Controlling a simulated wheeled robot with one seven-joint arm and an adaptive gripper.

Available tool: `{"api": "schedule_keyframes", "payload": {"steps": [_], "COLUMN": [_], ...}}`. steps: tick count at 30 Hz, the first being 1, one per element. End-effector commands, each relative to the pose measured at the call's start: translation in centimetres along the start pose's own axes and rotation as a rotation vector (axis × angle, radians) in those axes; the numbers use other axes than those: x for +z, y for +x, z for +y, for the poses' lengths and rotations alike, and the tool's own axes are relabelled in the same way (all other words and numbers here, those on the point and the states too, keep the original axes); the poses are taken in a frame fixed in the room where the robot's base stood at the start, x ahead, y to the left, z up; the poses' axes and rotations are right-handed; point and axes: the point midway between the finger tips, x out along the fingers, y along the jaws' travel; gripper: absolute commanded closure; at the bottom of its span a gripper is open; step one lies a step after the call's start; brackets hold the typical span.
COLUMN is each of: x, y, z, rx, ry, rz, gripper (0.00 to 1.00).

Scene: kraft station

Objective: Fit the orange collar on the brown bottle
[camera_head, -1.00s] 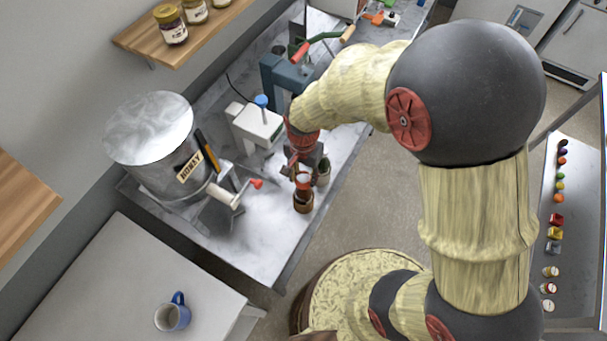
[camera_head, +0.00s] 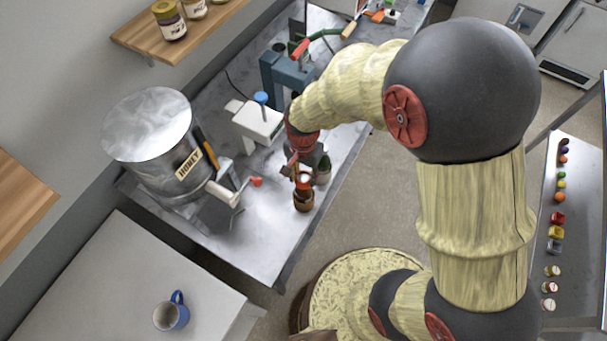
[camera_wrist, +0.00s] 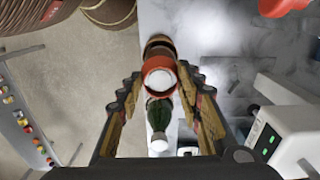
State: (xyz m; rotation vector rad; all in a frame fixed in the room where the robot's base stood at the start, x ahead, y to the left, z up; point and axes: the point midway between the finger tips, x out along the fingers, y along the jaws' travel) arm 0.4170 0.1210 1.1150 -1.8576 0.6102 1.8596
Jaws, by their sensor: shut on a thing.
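The orange collar (camera_wrist: 160,66) is between my gripper's fingers in the wrist view; it also shows in the head view (camera_head: 303,184). My gripper (camera_wrist: 158,82) is shut on it. A pale round surface shows inside the ring; I cannot tell whether it is the bottle's top or the counter beyond. The brown bottle (camera_head: 303,203) stands near the counter's front edge, just below the collar in the head view. Part of it shows behind the collar in the wrist view (camera_wrist: 158,42). I cannot tell whether collar and bottle touch.
A green bottle (camera_wrist: 158,114) stands close to my gripper. The counter (camera_head: 255,235) in front is clear. A blue mug (camera_head: 172,315) sits on a separate table.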

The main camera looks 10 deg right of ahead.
Motion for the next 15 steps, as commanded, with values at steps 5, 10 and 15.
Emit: {"api": "schedule_keyframes", "payload": {"steps": [5,10,15], "x": [0.0,0.0,0.0], "y": [0.3,0.8,1.2], "z": [0.0,0.0,0.0], "rx": [0.000,0.001,0.001], "ry": [0.000,0.000,0.000], "rz": [0.000,0.000,0.000], "gripper": [0.75,0.75,0.75]}}
